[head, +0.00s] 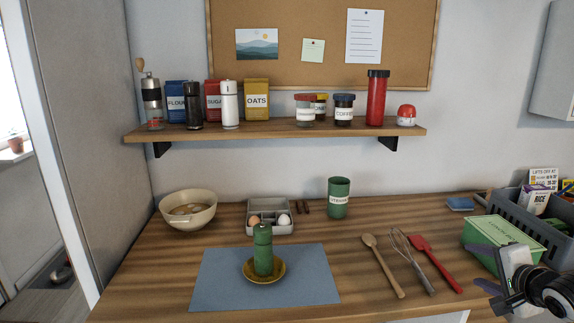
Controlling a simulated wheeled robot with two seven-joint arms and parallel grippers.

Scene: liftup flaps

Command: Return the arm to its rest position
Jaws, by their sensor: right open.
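My right gripper (478,266) is at the lower right edge, its fingers pointing left. It is open and empty, and its fingers overlap the view of a green lettered box (486,234). I cannot tell whether it touches the box. Part of my right arm (553,292) shows behind it at the picture's edge. My left gripper is not in view. A green mill-shaped item (263,252) stands upright on a yellow-brown saucer (248,272), which rests on a blue-grey mat (315,280).
A wooden spoon (384,268), whisk (415,262) and red spatula (437,265) lie left of the gripper. A grey crate (513,204) stands behind the green box. A bowl (174,221), egg tray (283,229) and green canister (338,198) stand farther back. A loaded shelf (275,133) hangs above.

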